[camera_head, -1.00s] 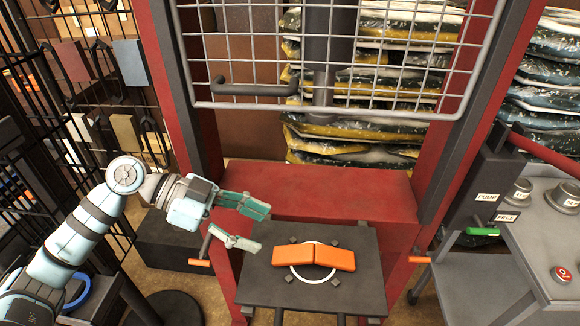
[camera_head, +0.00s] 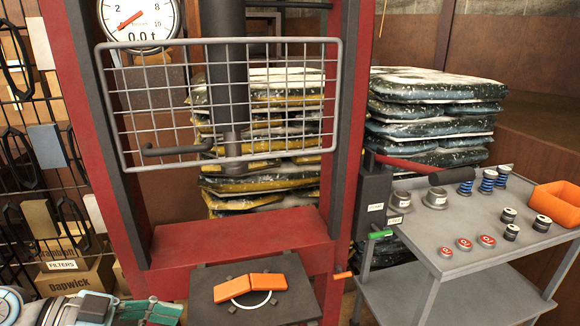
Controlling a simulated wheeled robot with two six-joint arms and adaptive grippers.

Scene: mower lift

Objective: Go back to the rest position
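My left gripper (camera_head: 165,312) is at the bottom left of the head view, its green fingers left of the press plate. Its lower part is cut off by the picture's edge, so I cannot tell how far its fingers are apart. My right gripper is not in view. Two orange blocks (camera_head: 250,288) sit end to end on the dark press plate (camera_head: 205,312), over a white ring. The wire guard (camera_head: 340,100) hangs in front of the red press frame (camera_head: 350,120).
A grey cart (camera_head: 470,258) stands at the right with red buttons, springs and an orange bin (camera_head: 558,203). The pump unit (camera_head: 372,205) with a green-tipped lever is beside the press. Stacked bags (camera_head: 435,110) stand behind. A gauge (camera_head: 140,18) reads 0.0 t.

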